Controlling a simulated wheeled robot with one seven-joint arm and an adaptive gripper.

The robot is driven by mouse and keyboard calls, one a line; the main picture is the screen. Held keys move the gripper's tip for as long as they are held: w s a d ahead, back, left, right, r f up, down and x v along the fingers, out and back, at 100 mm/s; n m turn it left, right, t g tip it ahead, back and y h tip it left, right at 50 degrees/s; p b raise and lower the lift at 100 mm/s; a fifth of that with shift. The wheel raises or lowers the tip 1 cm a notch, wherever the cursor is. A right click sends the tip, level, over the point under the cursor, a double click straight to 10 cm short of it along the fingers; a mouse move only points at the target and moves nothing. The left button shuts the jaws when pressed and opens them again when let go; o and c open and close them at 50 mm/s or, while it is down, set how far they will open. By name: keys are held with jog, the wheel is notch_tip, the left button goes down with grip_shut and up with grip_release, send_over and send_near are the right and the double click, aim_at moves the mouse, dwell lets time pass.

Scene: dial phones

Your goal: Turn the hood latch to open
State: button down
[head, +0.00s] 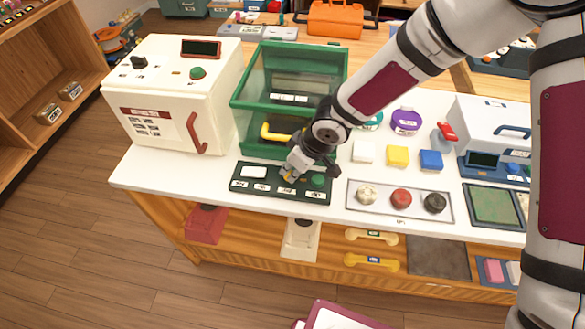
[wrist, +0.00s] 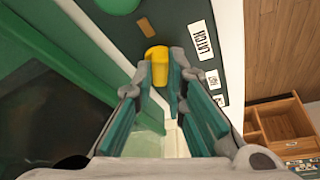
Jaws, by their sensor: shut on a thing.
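The hood is a green-framed clear box (head: 290,85) on the white table, with a yellow handle (head: 275,132) on its front. A dark green control panel (head: 252,186) lies in front of it. The hood latch is a small yellow knob (wrist: 158,66) on that panel, beside a white label (wrist: 200,40) reading LATCH. My gripper (head: 290,174) reaches down to the panel. In the wrist view its fingers (wrist: 160,80) are shut on the yellow latch knob, one on each side. In the head view the gripper mostly hides the knob.
A green round button (head: 318,180) is right of my gripper on the panel. A cream machine (head: 175,95) with a red handle stands left. A tray with three knobs (head: 400,200) lies right, with coloured blocks (head: 397,156) behind it. My arm crosses above the table's right side.

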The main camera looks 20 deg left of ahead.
dwell(0.3)
jog(key=c, duration=1.6)
grip_release()
jog(key=shift+o, duration=0.2)
jog(key=shift+r, duration=0.15)
jog(key=w+v, duration=0.1)
jog(key=v, duration=1)
jog(key=shift+s+d+r, duration=0.2)
jog(key=shift+s+r, duration=0.15)
jog(key=shift+s, duration=0.15)
jog(key=shift+c, duration=0.2)
